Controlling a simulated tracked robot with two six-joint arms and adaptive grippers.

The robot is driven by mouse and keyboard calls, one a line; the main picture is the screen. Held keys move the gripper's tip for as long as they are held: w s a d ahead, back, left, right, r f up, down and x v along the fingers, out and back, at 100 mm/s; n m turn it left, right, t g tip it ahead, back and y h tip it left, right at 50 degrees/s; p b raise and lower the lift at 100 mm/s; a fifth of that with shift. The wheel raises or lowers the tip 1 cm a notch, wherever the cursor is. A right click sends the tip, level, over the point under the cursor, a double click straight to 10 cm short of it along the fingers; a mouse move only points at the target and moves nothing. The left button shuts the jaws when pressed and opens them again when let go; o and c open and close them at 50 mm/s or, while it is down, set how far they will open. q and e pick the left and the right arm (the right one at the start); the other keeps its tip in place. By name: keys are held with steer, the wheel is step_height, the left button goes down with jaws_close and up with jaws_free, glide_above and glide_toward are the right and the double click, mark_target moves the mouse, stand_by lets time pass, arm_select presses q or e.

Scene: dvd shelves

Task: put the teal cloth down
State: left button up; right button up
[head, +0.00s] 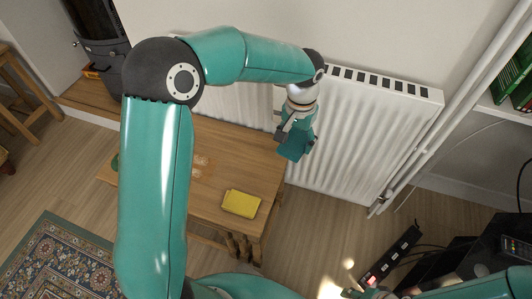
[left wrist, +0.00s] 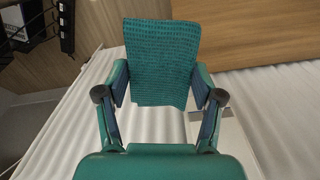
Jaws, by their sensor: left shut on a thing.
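The teal cloth (head: 292,152) hangs from my left gripper (head: 297,138), in front of the white radiator and above the table's back right end. In the left wrist view the cloth (left wrist: 162,62) is a flat, textured teal piece between the two fingers of my left gripper (left wrist: 160,90), which are shut on it. The wooden table (head: 245,165) is below, partly hidden by my left arm. The cloth appears held clear of the tabletop. My right gripper cannot be made out; only teal arm parts show at the bottom right.
A folded yellow cloth (head: 241,204) lies near the table's front right. The white radiator (head: 350,135) stands close behind the gripper. A patterned rug (head: 60,262) is at lower left. A power strip (head: 392,255) lies on the floor at right. Bare tabletop shows behind the yellow cloth.

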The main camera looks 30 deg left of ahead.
mark_target(259, 160)
arm_select(q)
steer(key=shift+w+d, duration=0.15)
steer(key=shift+w, duration=0.05)
arm_select(e)
steer(key=shift+w, duration=0.2)
